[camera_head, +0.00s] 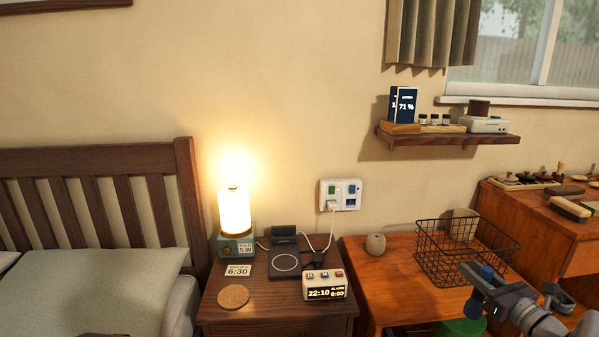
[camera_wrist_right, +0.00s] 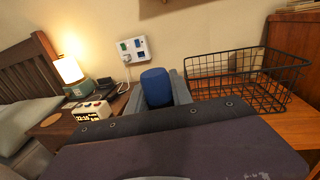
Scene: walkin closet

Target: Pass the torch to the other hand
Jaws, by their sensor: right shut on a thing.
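The torch, a blue cylinder (camera_head: 487,272), is held in my right gripper (camera_head: 482,286) at the lower right of the head view. In the right wrist view the blue rounded end of the torch (camera_wrist_right: 156,87) stands up between the grey fingers of my right gripper (camera_wrist_right: 160,98), which are shut on it. The rest of the torch is mostly hidden by the fingers and the gripper body. My left gripper does not show in either view.
A black wire basket (camera_head: 448,262) stands on the orange-brown table just behind the right gripper. A nightstand (camera_head: 285,322) to the left bears a lit lamp (camera_head: 235,212), a charging stand (camera_head: 284,262) and a clock (camera_head: 325,286). A wall shelf (camera_head: 450,140) hangs above.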

